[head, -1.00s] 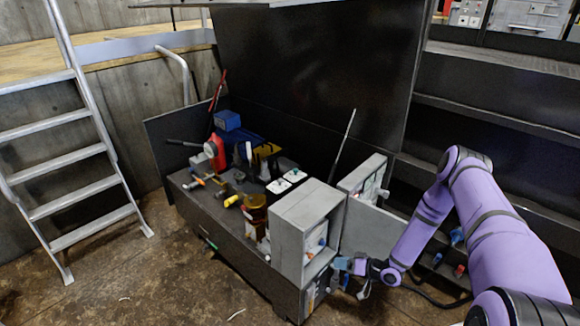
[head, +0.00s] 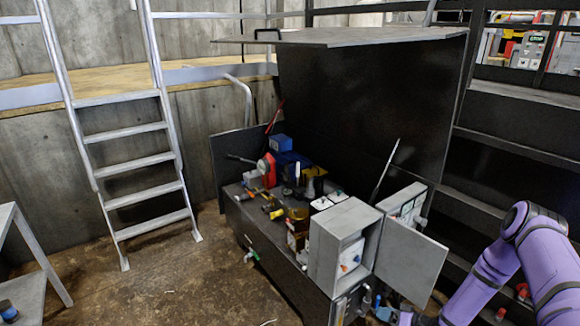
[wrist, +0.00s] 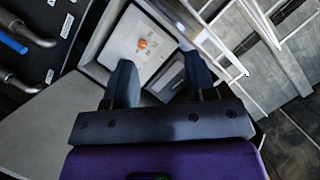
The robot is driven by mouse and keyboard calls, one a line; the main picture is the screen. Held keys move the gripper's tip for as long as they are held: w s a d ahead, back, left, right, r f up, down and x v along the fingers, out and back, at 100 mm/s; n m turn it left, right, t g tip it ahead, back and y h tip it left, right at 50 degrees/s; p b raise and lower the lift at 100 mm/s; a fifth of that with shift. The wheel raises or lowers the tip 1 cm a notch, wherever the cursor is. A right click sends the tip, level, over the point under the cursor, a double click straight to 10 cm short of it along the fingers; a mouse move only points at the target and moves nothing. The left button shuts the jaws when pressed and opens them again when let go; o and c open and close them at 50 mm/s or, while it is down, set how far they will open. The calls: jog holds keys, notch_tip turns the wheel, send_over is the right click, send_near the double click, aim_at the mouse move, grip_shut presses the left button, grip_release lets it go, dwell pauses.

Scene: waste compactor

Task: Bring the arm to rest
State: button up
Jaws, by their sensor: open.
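My purple arm (head: 490,278) reaches in from the right edge of the head view. My gripper shows in the wrist view (wrist: 160,84) with its two dark fingers apart and nothing seen between them. Beyond the fingers is the inside of a grey box, with a pale panel (wrist: 138,45) that carries an orange-red knob. In the head view the gripper is low at the bottom edge, mostly cut off, near the open grey electrical box (head: 338,250) and its swung-out door (head: 410,262).
A dark workbench (head: 270,245) holds several tools and containers. A black panel (head: 360,110) stands behind it. A metal ladder (head: 140,165) stands at left, and black shelves (head: 510,150) are at right. Brown floor (head: 180,285) lies open at front left.

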jog(key=w+d+r+n+h, duration=0.1)
jog(key=w+d+r+h, duration=0.2)
jog(key=r, duration=0.4)
jog(key=w+d+r+g+h, duration=0.1)
jog(key=w+d+r, duration=0.1)
jog(key=w+r, duration=0.35)
jog(key=w+d+r+n+h, duration=0.1)
jog(key=w+d+r+h, duration=0.2)
jog(key=r, duration=0.6)
jog(key=s+r+h, duration=0.2)
jog(key=r, duration=1)
jog(key=s+r+h, duration=0.2)
jog(key=r+h, duration=0.1)
jog(key=r, duration=0.9)
jog(key=s+a+r+m+g+h, duration=0.2)
jog(key=s+a+r+m, duration=0.15)
jog(key=s+r, duration=1.3)
jog(key=s+a+r+y, duration=0.1)
jog(key=s+a+r, duration=0.1)
jog(key=s, duration=0.8)
jog(key=s+a+r+g+y, duration=0.1)
jog(key=s+a+r, duration=0.2)
jog(key=s, duration=0.8)
jog(key=shift+s+a+y, duration=0.25)
jog(key=shift+a+y, duration=0.05)
jog(key=shift+a, duration=0.55)
